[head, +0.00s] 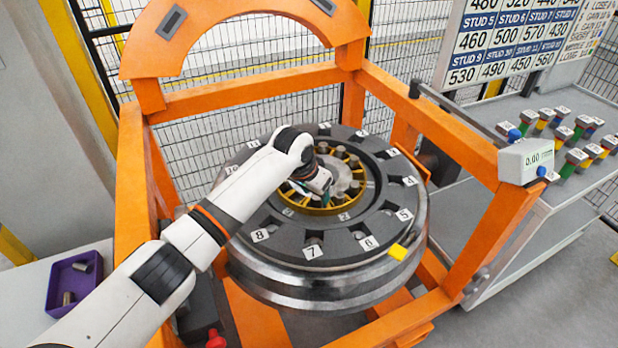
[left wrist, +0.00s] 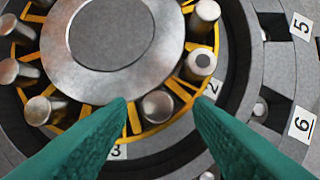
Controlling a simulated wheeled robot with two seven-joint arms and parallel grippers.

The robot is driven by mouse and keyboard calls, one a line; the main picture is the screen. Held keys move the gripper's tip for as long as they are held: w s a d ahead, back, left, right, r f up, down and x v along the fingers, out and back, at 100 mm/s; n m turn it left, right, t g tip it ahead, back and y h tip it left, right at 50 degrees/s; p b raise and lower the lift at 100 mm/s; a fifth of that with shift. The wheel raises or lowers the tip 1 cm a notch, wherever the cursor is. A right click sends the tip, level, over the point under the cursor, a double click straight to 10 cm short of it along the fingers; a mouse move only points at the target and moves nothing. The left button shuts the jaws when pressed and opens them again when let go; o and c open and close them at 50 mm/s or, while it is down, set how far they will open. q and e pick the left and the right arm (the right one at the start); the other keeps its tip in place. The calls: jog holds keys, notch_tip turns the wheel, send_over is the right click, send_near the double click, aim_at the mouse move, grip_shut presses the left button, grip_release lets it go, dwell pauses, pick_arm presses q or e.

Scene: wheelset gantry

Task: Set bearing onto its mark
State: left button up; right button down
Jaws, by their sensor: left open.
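The bearing, a yellow cage (head: 318,209) with several steel rollers, sits in the centre of the big dark wheel. In the left wrist view the yellow cage (left wrist: 134,118) and rollers ring a round metal hub (left wrist: 112,35). My left gripper (head: 327,196) is over the bearing's near part, partly hidden by its own wrist. Its green fingers (left wrist: 165,108) are open, with one roller (left wrist: 158,105) showing between their tips. I cannot tell whether they touch it. Small "2" and "3" labels lie just outside the cage. My right gripper is not in view.
An orange gantry frame (head: 135,190) surrounds the wheel, with an arch behind. Numbered plates mark the wheel's dark ring (head: 290,240). A purple tray (head: 60,295) with metal pieces stands at left. Coloured studs and a 0.00 display (head: 526,160) are at right.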

pick_arm(q)
jog(key=b+v, duration=0.1)
jog(key=v, duration=0.9)
jog(key=shift+b, duration=0.3)
jog(key=shift+s, duration=0.1)
